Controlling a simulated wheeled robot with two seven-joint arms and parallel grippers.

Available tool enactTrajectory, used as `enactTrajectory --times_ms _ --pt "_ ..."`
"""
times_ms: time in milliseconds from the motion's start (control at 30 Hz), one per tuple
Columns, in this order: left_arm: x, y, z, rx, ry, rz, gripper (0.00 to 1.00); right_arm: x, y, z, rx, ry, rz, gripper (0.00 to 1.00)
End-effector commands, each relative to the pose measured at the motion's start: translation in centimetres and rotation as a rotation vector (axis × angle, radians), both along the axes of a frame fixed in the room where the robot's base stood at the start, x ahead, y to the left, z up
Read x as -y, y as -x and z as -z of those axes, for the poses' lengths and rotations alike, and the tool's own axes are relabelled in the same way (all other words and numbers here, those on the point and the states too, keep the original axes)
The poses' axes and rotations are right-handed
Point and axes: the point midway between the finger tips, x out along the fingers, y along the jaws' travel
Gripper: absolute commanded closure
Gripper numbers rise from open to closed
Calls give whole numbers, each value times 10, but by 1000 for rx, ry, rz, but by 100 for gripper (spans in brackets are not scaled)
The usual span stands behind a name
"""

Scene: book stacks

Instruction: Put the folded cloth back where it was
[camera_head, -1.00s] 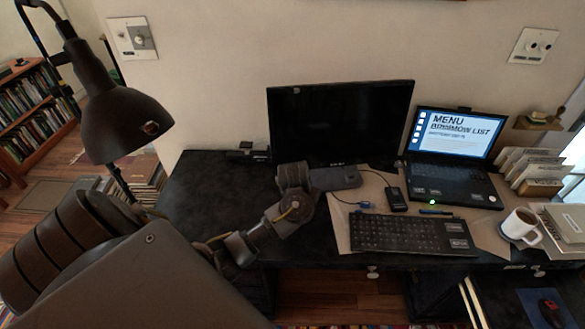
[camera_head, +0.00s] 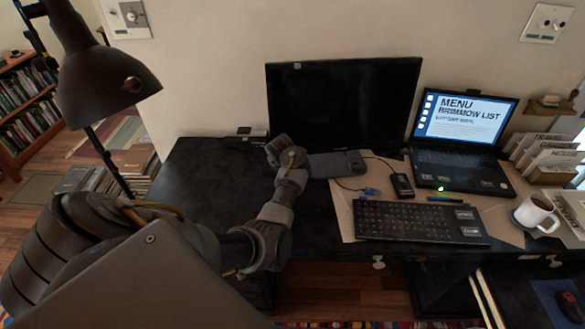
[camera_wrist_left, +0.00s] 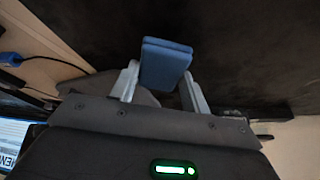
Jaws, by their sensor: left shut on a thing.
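The folded cloth is a small blue block (camera_wrist_left: 166,62) in the left wrist view. It sits between the two pale fingers of my left gripper (camera_wrist_left: 162,82), which is shut on it, over a dark surface. In the head view the body of my left gripper (camera_head: 336,164) is over the back of the black desk (camera_head: 205,190), in front of the monitor. The cloth and the fingertips are hidden there behind my wrist. I cannot tell how high the cloth is above the desk. My right gripper is not in view.
The monitor (camera_head: 340,105) stands close behind my gripper. A keyboard (camera_head: 415,221), a small black device with cables (camera_head: 402,186), a laptop (camera_head: 460,140) and a mug (camera_head: 535,213) are to the right. A lamp (camera_head: 100,85) stands at the left.

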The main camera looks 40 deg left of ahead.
Motion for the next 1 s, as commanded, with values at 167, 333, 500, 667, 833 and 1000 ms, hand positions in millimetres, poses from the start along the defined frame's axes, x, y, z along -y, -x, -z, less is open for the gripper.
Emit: enactTrajectory --times_ms 167,333,500,667,833,1000 --pt "3 0 26 0 5 1 72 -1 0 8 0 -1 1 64" --pt "2 0 28 0 1 0 72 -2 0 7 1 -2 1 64" --pt "2 0 29 0 1 0 72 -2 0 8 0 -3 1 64" --pt "2 0 31 0 2 1 45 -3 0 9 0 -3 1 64" --pt "2 0 31 0 2 1 32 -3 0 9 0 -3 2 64" --pt "2 0 31 0 2 1 32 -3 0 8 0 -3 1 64"
